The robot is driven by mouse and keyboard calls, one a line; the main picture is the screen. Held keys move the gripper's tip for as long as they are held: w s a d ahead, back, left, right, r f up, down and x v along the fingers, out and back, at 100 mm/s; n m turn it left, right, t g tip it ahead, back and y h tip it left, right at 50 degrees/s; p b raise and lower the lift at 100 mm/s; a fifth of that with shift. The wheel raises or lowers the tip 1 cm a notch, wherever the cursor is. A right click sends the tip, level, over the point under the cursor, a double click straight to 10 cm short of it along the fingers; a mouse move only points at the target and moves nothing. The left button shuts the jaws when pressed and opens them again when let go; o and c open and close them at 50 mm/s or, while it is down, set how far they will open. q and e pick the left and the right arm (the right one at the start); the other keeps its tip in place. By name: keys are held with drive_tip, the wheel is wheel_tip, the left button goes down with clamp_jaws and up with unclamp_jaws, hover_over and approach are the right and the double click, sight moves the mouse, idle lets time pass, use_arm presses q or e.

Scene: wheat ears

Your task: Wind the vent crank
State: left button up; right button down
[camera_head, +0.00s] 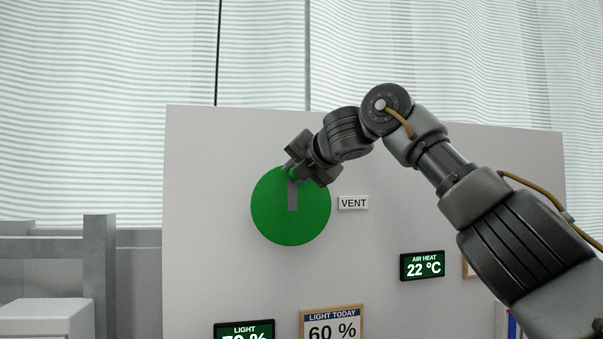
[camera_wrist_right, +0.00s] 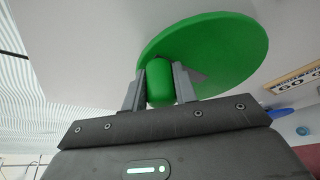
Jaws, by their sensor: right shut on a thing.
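The vent crank is a green disc (camera_head: 310,222) on a white upright panel, with a grey arm (camera_head: 292,196) pointing up from near its middle and a green knob at the arm's upper end. In the right wrist view the green knob (camera_wrist_right: 160,82) stands between the two grey fingers, with the green disc (camera_wrist_right: 225,45) behind it. My right gripper (camera_head: 294,172) is shut on the knob at the top of the disc; the right wrist view also shows the gripper (camera_wrist_right: 159,88). My left gripper is not in view.
A VENT label (camera_head: 353,203) is right of the disc. Lower on the white panel (camera_head: 210,150) are an AIR HEAT display (camera_head: 422,265), a LIGHT display (camera_head: 244,330) and a LIGHT TODAY sign (camera_head: 333,322). Grey rails (camera_head: 98,260) and a white box (camera_head: 45,318) stand at the left.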

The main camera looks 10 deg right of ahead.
drive_tip(key=shift+a+f, duration=0.15)
drive_tip(key=shift+f, duration=0.1)
drive_tip(key=c, duration=1.1)
unclamp_jaws()
drive_tip(key=shift+a+r, duration=0.1)
drive_tip(key=shift+s+d+r+b, duration=0.1)
drive_tip(key=shift+s+d+b, duration=0.2)
drive_tip(key=shift+s+b, duration=0.15)
drive_tip(key=b+v, duration=0.4)
drive_tip(key=v, duration=0.5)
drive_tip(key=shift+s+r, duration=0.15)
drive_tip(key=shift+s, duration=0.2)
